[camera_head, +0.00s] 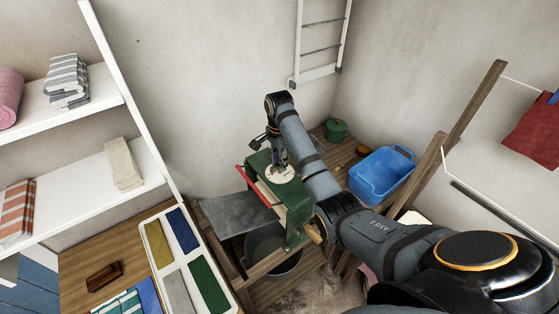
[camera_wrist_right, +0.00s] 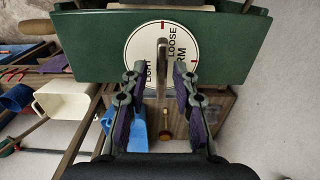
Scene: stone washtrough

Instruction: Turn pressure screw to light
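The green wringer (camera_head: 293,208) stands on a wooden stand; its green top (camera_wrist_right: 100,50) fills the upper wrist view. On it is a white round dial (camera_head: 283,176) (camera_wrist_right: 139,46). LIGHT reads left of the screw, LOOSE to its right, and a partly covered word ending in RM farther right. The pressure screw's grey bar (camera_wrist_right: 162,56) stands at the dial's middle, seen nearly edge-on. My right gripper (camera_head: 277,163) (camera_wrist_right: 160,78) is open over the dial, one finger each side of the bar, with visible gaps. My left gripper is not in view.
A red bar (camera_head: 254,186) and a grey sheet (camera_head: 235,215) are at the wringer's left. A dark tub (camera_head: 270,256) is below. A blue basin (camera_head: 380,175) and green pot (camera_head: 336,129) stand behind my right arm. Shelves (camera_head: 150,170) and a compartment tray (camera_head: 181,252) are at left.

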